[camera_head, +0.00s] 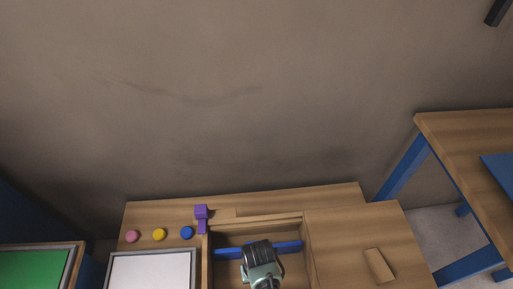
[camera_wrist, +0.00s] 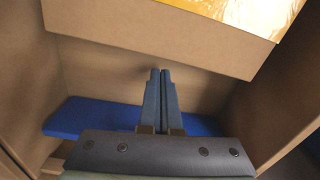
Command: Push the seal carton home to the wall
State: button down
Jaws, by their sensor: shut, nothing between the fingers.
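My gripper (camera_head: 262,272) is low over an open wooden bay, pointing into it. In the wrist view its two fingers (camera_wrist: 159,75) are together and empty. A blue bar-like piece (camera_head: 290,247) lies across the bay behind my gripper. It also shows in the wrist view (camera_wrist: 75,117), on both sides of my fingers, its middle hidden by them. I cannot tell whether the fingers touch it. I cannot tell for sure which thing is the seal carton. A small tan block (camera_head: 378,265) lies on the right worktop.
The bay's side walls (camera_wrist: 285,75) stand close on both sides of my gripper. Purple blocks (camera_head: 201,212), coloured buttons (camera_head: 159,235) and a white panel (camera_head: 150,272) are to the left. A blue-legged table (camera_head: 465,140) stands right.

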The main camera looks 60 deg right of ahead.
jog(key=shift+s+a, duration=0.65)
jog(key=shift+a, duration=0.05)
jog(key=s+a+p, duration=0.2)
jog(key=p, duration=0.1)
jog(key=s+a+p, duration=0.1)
jog(key=s+a, duration=0.1)
jog(key=shift+r, duration=0.25)
jog(key=shift+s+a+f, duration=0.15)
jog(key=shift+s, duration=0.1)
